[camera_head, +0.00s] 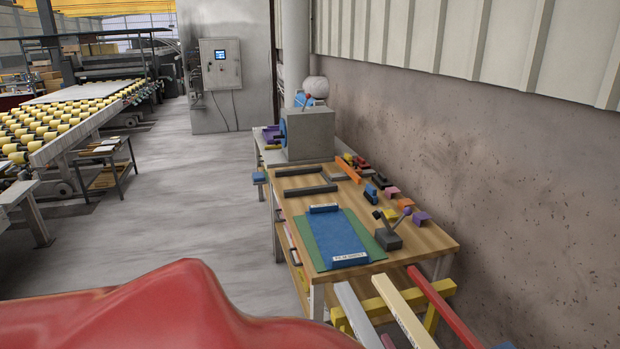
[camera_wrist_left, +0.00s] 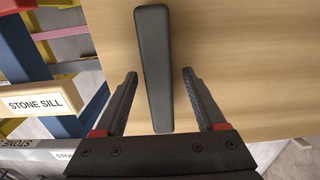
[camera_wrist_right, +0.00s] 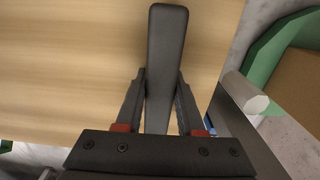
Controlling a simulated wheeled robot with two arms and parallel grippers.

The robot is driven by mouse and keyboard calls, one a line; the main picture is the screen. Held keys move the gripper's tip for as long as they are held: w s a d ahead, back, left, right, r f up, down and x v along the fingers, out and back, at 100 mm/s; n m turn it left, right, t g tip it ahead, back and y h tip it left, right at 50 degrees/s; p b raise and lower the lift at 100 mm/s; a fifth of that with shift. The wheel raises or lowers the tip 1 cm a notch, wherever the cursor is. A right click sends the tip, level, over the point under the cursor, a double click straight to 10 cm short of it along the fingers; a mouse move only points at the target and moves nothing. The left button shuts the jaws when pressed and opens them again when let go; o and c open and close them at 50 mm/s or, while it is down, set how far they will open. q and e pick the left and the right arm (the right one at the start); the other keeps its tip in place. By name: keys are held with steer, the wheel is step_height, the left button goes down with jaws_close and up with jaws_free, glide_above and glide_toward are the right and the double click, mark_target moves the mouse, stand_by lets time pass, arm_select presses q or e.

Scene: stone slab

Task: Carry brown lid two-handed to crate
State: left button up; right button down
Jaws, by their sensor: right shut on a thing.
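The brown lid looks like a pale wood-grained board; its surface fills much of the left wrist view (camera_wrist_left: 235,60) and the right wrist view (camera_wrist_right: 70,70). A dark grey bar handle lies on it in the left wrist view (camera_wrist_left: 153,45), and another in the right wrist view (camera_wrist_right: 166,45). My left gripper (camera_wrist_left: 160,73) is open, its fingers on either side of its handle with gaps. My right gripper (camera_wrist_right: 160,75) is shut on its handle. Neither gripper nor the lid can be made out in the head view. I cannot identify the crate for sure.
A wooden workbench (camera_head: 436,236) stands along the right wall, with a blue clipboard-like sheet (camera_head: 340,238), dark bars (camera_head: 310,190) and small coloured blocks. Coloured rails (camera_head: 440,300) stand nearer. A green-edged object (camera_wrist_right: 268,52) shows beside the board.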

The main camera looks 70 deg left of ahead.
arm_select(q)
steer(key=shift+s, duration=0.1)
arm_select(e)
steer(key=shift+c, duration=2.2)
jaws_free()
arm_select(q)
steer(key=o, duration=0.4)
steer(key=shift+o, duration=0.2)
arm_select(e)
steer(key=o, duration=0.4)
steer(key=shift+o, duration=0.2)
arm_select(q)
steer(key=shift+r+p, duration=3.1)
steer(key=shift+r, duration=1.45)
arm_select(e)
steer(key=shift+r, duration=3.15)
